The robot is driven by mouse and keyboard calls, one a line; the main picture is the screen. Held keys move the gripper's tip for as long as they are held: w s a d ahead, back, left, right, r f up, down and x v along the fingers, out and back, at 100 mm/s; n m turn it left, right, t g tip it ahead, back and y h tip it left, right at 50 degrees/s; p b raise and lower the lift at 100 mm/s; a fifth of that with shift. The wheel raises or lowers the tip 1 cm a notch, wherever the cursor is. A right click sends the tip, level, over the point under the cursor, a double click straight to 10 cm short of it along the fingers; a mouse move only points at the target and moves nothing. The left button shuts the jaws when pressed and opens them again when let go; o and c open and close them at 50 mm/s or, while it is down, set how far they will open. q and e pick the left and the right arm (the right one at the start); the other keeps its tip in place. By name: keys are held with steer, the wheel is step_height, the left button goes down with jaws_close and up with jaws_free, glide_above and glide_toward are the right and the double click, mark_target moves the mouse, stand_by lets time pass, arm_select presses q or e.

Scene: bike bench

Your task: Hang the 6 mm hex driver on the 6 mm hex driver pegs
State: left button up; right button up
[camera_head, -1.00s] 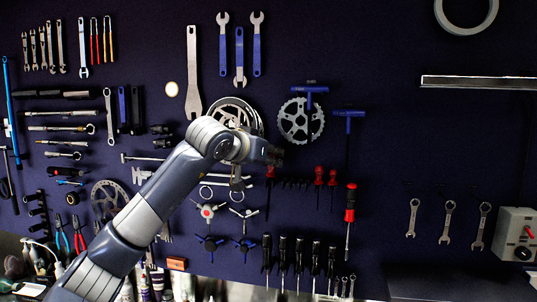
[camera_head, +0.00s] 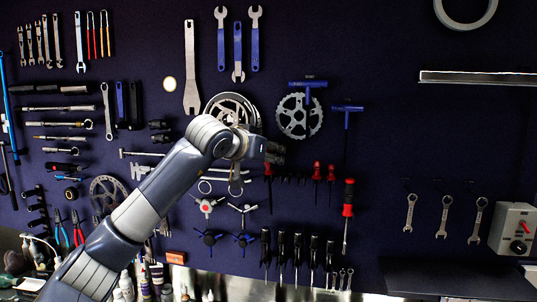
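My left gripper (camera_head: 275,152) is at the end of the grey arm, in front of the dark tool wall, just above a small red-handled driver (camera_head: 268,169). It is dark and small, so I cannot tell whether it is open or holds anything. My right gripper is not in view. Two more red-handled drivers (camera_head: 317,171) hang to its right, with a row of dark pegs (camera_head: 290,179) between. A larger red-and-black-handled driver (camera_head: 348,198) hangs lower right, its shaft pointing down. Blue T-handle tools (camera_head: 347,109) hang above. No size marking is legible, so I cannot tell which driver or pegs are 6 mm.
A chainring (camera_head: 299,117) hangs above the red-handled drivers, and several black-handled screwdrivers (camera_head: 297,246) hang below. Wrenches (camera_head: 444,217) and a grey switch box (camera_head: 513,229) are at the right. The wall between the large driver and these wrenches is mostly bare.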

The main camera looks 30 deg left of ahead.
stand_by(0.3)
arm_select(q)
steer(key=v, duration=1.2)
